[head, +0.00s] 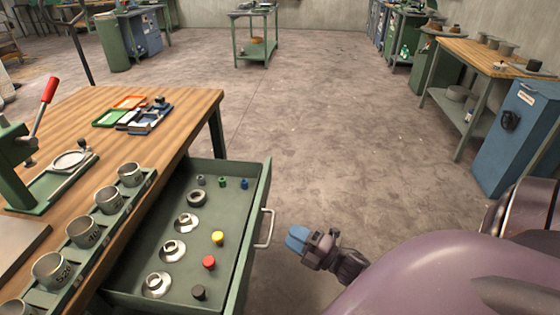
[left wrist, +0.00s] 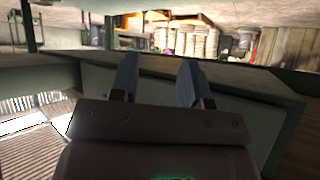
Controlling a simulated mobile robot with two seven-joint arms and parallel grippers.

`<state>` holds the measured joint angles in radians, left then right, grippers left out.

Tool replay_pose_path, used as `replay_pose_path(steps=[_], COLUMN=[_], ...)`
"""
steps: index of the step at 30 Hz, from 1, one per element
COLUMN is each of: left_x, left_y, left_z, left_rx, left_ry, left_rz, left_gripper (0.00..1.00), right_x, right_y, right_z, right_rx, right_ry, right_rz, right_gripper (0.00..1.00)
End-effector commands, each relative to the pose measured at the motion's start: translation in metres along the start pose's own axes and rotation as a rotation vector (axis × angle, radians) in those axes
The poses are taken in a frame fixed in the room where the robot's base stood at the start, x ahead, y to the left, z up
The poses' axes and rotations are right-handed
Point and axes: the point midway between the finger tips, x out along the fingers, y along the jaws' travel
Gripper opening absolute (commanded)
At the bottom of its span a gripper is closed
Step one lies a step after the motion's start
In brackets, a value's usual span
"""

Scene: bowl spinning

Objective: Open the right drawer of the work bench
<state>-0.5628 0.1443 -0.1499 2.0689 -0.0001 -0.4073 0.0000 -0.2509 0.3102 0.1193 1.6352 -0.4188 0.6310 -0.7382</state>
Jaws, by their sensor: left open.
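The work bench (head: 175,100) has a wooden top and stands at the left of the head view. Its green drawer (head: 262,187) is pulled well out, with its inside in view. The drawer's pale bar handle (head: 266,228) is on its right-hand face. My right gripper (head: 296,238), with blue fingertips, is just right of the handle, apart from it and not holding it. Whether its fingers are open is unclear. My left gripper (left wrist: 157,75) shows only in the left wrist view, open, with nothing between its fingers. A grey-green metal panel (left wrist: 235,95) lies close by them.
The drawer holds metal rings and coloured knobs, including a yellow one (head: 217,238) and a red one (head: 208,262). Several metal cups (head: 130,174) stand along the bench edge. A blue cabinet (head: 515,140) is at the right. The floor (head: 340,130) between is clear.

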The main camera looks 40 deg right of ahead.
Motion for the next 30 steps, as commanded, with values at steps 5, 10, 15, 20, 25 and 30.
replay_pose_path(steps=[5,10,15,20,25,30], left_x=[-0.001,-0.001,-0.001,0.0,0.002,0.002], left_y=[-0.001,-0.001,-0.002,-0.001,-0.001,-0.001], left_z=[0.003,0.003,0.003,0.0,-0.003,-0.004], left_rx=[0.002,0.005,0.007,0.008,0.009,0.008], left_ry=[-0.006,-0.006,-0.005,-0.001,0.006,0.007], left_rz=[0.0,0.0,0.001,0.001,0.002,0.002], left_gripper=[0.43,0.43,0.43,0.43,0.43,0.43], right_x=[-0.025,-0.035,-0.037,-0.037,-0.037,-0.036], right_y=[-0.001,0.0,0.0,0.0,0.0,0.0], right_z=[-0.001,0.0,0.0,0.0,0.0,0.0], right_rx=[0.001,0.0,0.0,0.0,0.0,0.005], right_ry=[0.0,0.0,0.001,0.001,0.001,0.001], right_rz=[-0.001,0.0,0.001,0.001,0.001,0.001], right_gripper=[0.37,0.37,0.37,0.37,0.37,0.37])
